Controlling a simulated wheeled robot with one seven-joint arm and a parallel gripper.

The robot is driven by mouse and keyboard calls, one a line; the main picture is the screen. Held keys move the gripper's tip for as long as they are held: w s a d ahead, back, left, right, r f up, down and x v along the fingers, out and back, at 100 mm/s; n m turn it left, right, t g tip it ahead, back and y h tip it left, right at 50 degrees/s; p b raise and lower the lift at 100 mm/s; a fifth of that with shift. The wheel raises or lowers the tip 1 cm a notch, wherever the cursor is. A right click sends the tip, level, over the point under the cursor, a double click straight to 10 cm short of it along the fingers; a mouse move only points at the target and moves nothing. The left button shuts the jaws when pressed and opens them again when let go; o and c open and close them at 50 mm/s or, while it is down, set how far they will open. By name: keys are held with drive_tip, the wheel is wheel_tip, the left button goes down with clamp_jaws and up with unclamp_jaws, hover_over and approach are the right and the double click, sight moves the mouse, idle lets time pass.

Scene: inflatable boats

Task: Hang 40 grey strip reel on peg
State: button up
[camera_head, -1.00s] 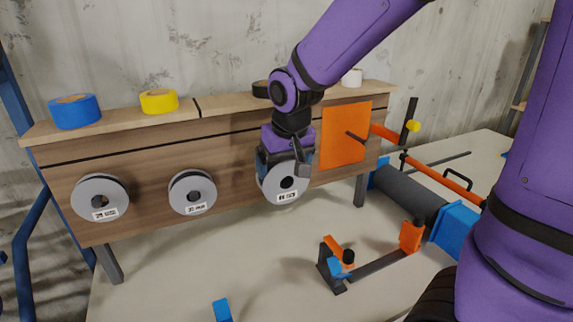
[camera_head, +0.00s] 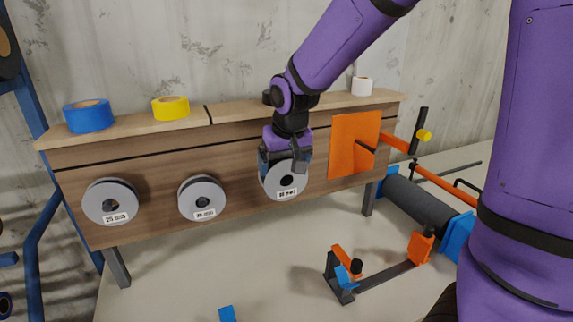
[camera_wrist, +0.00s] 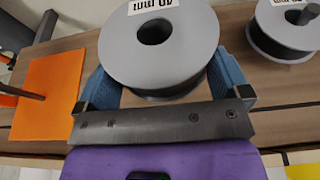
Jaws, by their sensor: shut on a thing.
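My gripper (camera_head: 284,163) is shut on the grey strip reel (camera_head: 285,188), in front of the wooden board. In the wrist view the held reel (camera_wrist: 163,55) sits between the blue finger pads, with a white label that appears to read 40 mm. Its centre hole looks dark, and no peg tip shows in it. I cannot tell whether its back touches the board. A dark peg (camera_head: 366,147) sticks out of the orange panel (camera_head: 350,140) to the right of the held reel; the peg also shows in the wrist view (camera_wrist: 24,92).
Two more grey reels hang to the left on the wooden board (camera_head: 150,175): one labelled 25 (camera_head: 110,203) and another (camera_head: 203,198). Tape rolls in blue (camera_head: 88,117), yellow (camera_head: 170,108) and white (camera_head: 362,86) stand on the top ledge. An orange-and-black fixture (camera_head: 375,277) stands on the table below.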

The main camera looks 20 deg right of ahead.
drive_tip(key=shift+w, duration=1.95)
drive_tip(key=shift+w+f, duration=0.35)
drive_tip(key=shift+w, duration=0.45)
drive_tip(key=o, duration=0.7)
drive_tip(key=shift+o, duration=0.3)
